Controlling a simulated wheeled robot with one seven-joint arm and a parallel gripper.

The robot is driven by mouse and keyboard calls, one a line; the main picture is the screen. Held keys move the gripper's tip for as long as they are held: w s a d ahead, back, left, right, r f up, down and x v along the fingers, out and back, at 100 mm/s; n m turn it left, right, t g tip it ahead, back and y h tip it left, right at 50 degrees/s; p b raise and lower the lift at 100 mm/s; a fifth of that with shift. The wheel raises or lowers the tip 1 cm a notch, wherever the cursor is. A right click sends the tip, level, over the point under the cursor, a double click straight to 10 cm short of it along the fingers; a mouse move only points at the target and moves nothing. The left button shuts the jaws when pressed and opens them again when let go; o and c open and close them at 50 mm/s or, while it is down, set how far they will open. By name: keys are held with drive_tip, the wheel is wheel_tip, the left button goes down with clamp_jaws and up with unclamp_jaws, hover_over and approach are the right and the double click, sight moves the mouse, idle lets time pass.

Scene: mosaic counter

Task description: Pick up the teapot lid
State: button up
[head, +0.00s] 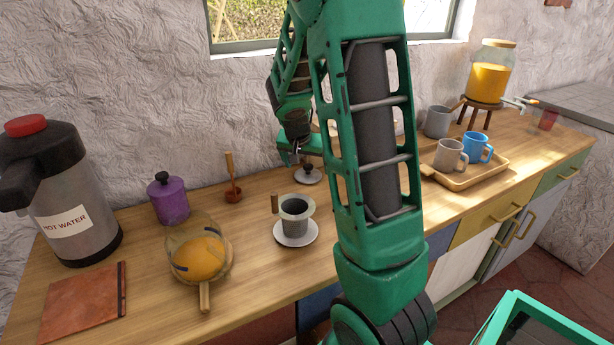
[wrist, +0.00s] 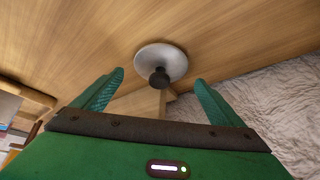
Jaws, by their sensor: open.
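The teapot lid (head: 308,176) is a pale grey disc with a dark knob, lying on the wooden counter near the wall. It also shows in the wrist view (wrist: 176,58), knob towards me. My gripper (head: 296,152) is just above and slightly left of the lid in the head view. In the wrist view my gripper (wrist: 158,82) is open, and the lid's knob sits between and a little beyond the two green fingertips. Nothing is held. My arm hides part of the counter to the right of the lid.
A metal cup on a saucer (head: 296,232) stands in front of the lid. A wooden scoop (head: 232,178) and purple canister (head: 169,200) are to the left. A tray (head: 470,178) with mugs is to the right, beyond my arm. The wall is close behind.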

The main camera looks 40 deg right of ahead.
drive_tip(key=shift+x, duration=1)
drive_tip(key=c, duration=1.2)
drive_tip(key=shift+o, duration=0.2)
drive_tip(key=shift+r, duration=0.15)
